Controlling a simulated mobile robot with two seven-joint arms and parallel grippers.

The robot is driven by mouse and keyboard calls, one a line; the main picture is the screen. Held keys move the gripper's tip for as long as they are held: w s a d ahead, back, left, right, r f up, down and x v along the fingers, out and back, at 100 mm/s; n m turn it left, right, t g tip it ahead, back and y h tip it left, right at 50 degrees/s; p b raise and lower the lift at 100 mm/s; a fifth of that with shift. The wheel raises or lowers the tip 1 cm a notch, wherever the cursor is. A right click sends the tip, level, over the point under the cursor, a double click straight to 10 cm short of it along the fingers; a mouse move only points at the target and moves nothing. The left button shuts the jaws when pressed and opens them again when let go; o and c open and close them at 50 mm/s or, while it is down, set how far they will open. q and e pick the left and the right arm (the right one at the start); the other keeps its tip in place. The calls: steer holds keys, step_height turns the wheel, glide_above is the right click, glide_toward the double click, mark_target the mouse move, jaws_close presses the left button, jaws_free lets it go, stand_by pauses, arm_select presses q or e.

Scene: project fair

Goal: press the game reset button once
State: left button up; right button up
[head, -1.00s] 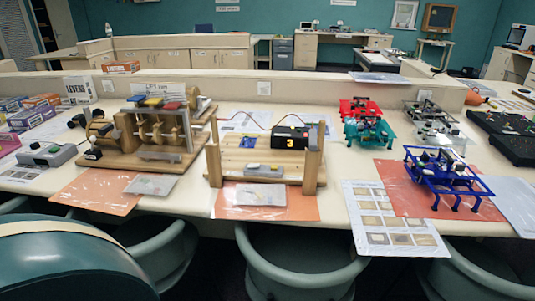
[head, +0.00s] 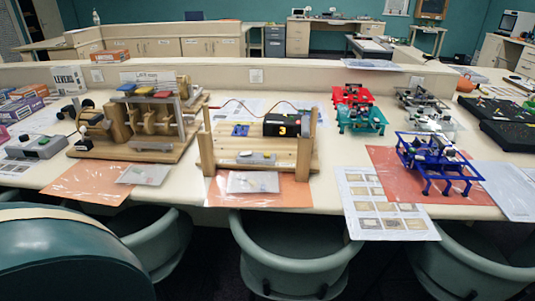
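Neither of my grippers is in view. A wooden game frame (head: 215,150) with two posts and a bent wire stands at the middle of the long table. It carries a black box (head: 289,125) showing a yellow 3 and a blue piece (head: 241,130). A low grey bar with a small light part (head: 257,157) lies at its front edge. A grey control box (head: 38,148) with a few knobs or buttons sits at the far left of the table. No readable label shows which part is the reset button.
Teal chairs (head: 290,240) stand along the table's (head: 335,200) front edge. A wooden cam machine (head: 130,148) stands left of the game. A blue frame model (head: 438,165), red and teal models (head: 362,118), and black boards (head: 510,133) stand to the right.

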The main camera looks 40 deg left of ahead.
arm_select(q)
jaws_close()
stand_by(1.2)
